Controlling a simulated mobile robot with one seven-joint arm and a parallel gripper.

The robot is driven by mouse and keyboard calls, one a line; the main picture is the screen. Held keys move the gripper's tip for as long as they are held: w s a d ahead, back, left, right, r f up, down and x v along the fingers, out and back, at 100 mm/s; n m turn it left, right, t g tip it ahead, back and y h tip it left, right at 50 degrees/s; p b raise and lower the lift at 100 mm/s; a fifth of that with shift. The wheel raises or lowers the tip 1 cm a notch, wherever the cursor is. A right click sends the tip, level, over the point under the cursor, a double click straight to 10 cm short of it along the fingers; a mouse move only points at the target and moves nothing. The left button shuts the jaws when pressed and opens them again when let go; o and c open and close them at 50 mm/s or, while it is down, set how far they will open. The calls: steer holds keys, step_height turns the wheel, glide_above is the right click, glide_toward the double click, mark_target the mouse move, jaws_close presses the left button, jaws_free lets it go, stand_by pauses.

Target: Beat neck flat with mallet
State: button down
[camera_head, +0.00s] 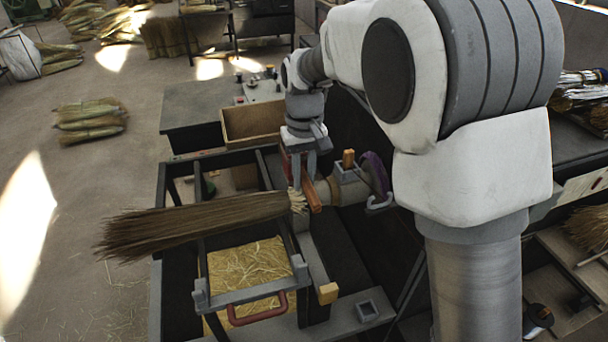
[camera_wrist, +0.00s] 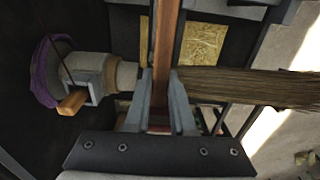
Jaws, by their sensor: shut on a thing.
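The straw broom (camera_head: 190,226) lies lengthwise across the dark frame, bristles to the left. Its pale, frayed neck (camera_head: 298,201) lies at the winding machine's round holder (camera_head: 328,191). My gripper (camera_head: 304,178) is above the neck, shut on a reddish-brown wooden piece, the mallet (camera_head: 313,195). In the wrist view my gripper (camera_wrist: 161,88) has the mallet (camera_wrist: 166,45) between its fingers, across the broom's line. The broom (camera_wrist: 265,88) runs right there. The fingers and mallet hide much of the neck, so I cannot tell whether the mallet touches it.
A straw-filled tray with a red handle (camera_head: 257,310) is below the broom. An open wooden box (camera_head: 251,125) stands behind. The machine's orange block (camera_head: 348,158) and purple part (camera_head: 376,174) are close on the right. Straw bundles (camera_head: 90,121) lie on open floor at left.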

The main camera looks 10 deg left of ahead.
step_height(320, 180, up, 7)
steer(key=p, duration=0.7)
steer(key=shift+f+b, duration=1.1)
steer(key=shift+f, duration=0.5)
steer(key=shift+f+b, duration=1.55)
steer(key=shift+f, duration=1.15)
steer(key=shift+g, duration=0.3)
step_height(320, 180, up, 8)
steer(key=p, duration=0.7)
steer(key=shift+r, duration=0.15)
steer(key=shift+f+b, duration=1.05)
steer(key=shift+f, duration=0.4)
